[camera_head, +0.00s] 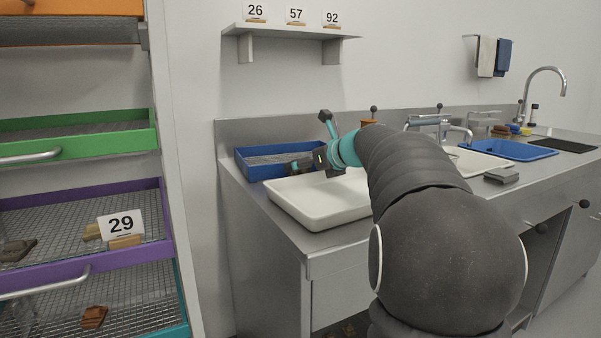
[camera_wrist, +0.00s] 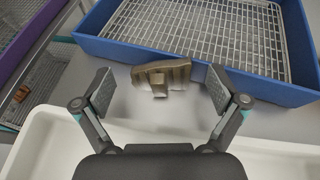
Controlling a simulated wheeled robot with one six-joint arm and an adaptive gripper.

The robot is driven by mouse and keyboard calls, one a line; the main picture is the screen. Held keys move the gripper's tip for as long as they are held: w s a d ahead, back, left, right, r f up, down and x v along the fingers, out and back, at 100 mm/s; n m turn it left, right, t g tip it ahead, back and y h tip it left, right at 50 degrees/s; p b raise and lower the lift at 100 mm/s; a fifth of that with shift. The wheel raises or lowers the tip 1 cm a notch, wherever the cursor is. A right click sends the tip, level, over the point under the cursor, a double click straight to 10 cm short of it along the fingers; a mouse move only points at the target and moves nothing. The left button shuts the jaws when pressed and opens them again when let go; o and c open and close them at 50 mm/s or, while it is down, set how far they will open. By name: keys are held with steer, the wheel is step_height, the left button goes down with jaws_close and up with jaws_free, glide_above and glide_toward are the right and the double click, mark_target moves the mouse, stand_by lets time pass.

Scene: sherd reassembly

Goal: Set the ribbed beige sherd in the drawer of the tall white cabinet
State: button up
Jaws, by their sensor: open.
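A brownish-beige sherd (camera_wrist: 162,74) with ribs along its upper edge shows in the wrist view. It is on or just above the grey counter, between the white tray and the blue tray. My gripper (camera_wrist: 160,88) is open, with one finger on each side of the sherd and a gap to both. In the head view my gripper (camera_head: 300,165) is over the back left of the white tray, beside the blue tray; I cannot make out the sherd there.
The blue tray (camera_head: 242,163) with a wire grid and the white tray (camera_head: 290,213) stand on the steel counter (camera_head: 310,243). At left, a rack has green (camera_head: 80,146), purple (camera_head: 150,247) and other mesh drawers with sherds. A wall shelf (camera_head: 290,31) holds number cards.

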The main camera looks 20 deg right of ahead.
steer(key=c, duration=1.8)
steer(key=shift+o, duration=0.2)
steer(key=shift+r, duration=0.15)
